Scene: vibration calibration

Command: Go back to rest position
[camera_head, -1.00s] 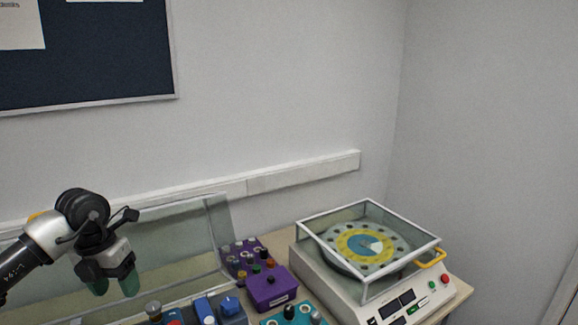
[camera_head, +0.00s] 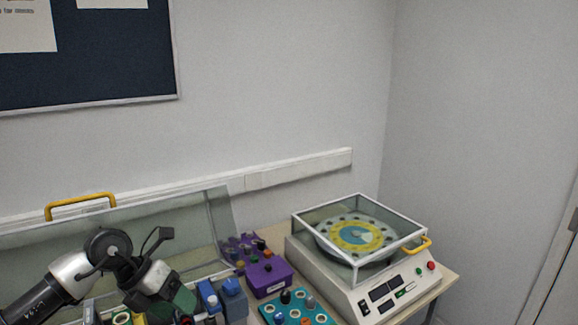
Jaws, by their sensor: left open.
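My left gripper (camera_head: 165,306) comes in from the lower left in the head view, with green fingertips pointing down and to the right. It is open, and I see nothing held between its fingers. It is in front of a clear panel (camera_head: 165,232), close to the coloured boxes on the table. Its lower fingertips are partly hidden near the bottom edge. My right gripper is not in view.
A white machine (camera_head: 345,285) with a glass-lidded round dial (camera_head: 355,236) and yellow handle (camera_head: 424,243) stands at right. A purple box (camera_head: 268,281), a teal box (camera_head: 296,308) and blue switch blocks (camera_head: 232,296) crowd the table's middle. The wall behind has a rail.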

